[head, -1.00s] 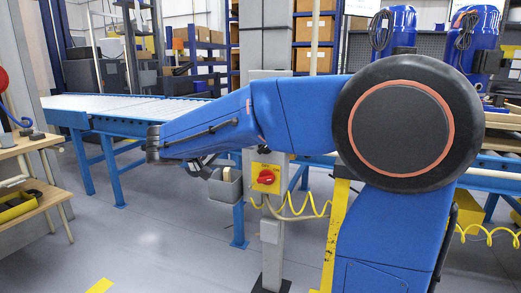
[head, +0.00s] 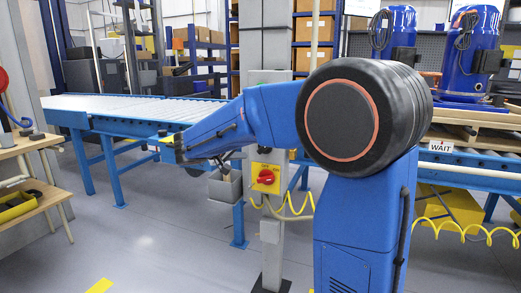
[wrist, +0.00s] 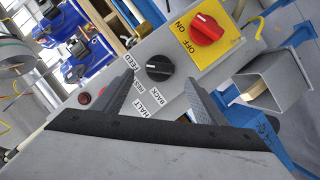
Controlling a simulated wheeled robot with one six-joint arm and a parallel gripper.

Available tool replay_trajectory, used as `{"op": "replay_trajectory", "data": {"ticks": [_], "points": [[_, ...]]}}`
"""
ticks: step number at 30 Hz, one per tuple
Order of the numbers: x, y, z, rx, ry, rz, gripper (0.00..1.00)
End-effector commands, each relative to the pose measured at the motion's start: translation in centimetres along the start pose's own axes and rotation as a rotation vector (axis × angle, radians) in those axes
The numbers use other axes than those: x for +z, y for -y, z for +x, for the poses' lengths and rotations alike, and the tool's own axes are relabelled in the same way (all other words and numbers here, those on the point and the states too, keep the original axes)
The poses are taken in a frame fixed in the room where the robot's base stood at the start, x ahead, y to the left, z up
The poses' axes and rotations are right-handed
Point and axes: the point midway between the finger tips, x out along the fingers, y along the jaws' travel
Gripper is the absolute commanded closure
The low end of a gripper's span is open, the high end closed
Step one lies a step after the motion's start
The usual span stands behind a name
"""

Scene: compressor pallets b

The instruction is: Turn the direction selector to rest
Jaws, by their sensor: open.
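The direction selector (wrist: 158,68) is a round black knob on a grey panel in the wrist view. Labels FEED, REST, HALT and BACK (wrist: 142,88) sit on its lower left side. It has a pale mark, but I cannot tell which label that points to. My gripper (wrist: 160,79) is open, its two grey fingers reaching toward the panel on either side of the knob's lower part. I cannot tell whether they touch it.
A red ON/OFF switch (wrist: 207,28) on a yellow plate is close beside the selector; it also shows in the head view (head: 265,177). A small dark red button (wrist: 84,98) and an open grey bin (wrist: 273,82) flank the panel. A roller conveyor (head: 140,107) runs behind.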

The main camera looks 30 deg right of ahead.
Motion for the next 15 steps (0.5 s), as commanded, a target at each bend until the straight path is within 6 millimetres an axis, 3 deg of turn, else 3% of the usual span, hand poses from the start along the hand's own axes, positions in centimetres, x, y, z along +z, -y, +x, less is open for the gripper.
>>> {"op": "replay_trajectory", "data": {"ticks": [9, 15], "points": [[0.1, 0.0, 5.0, 0.001, 0.003, 0.0, 0.34], [0.1, 0.0, 6.5, 0.0, 0.001, -0.002, 0.34]]}}
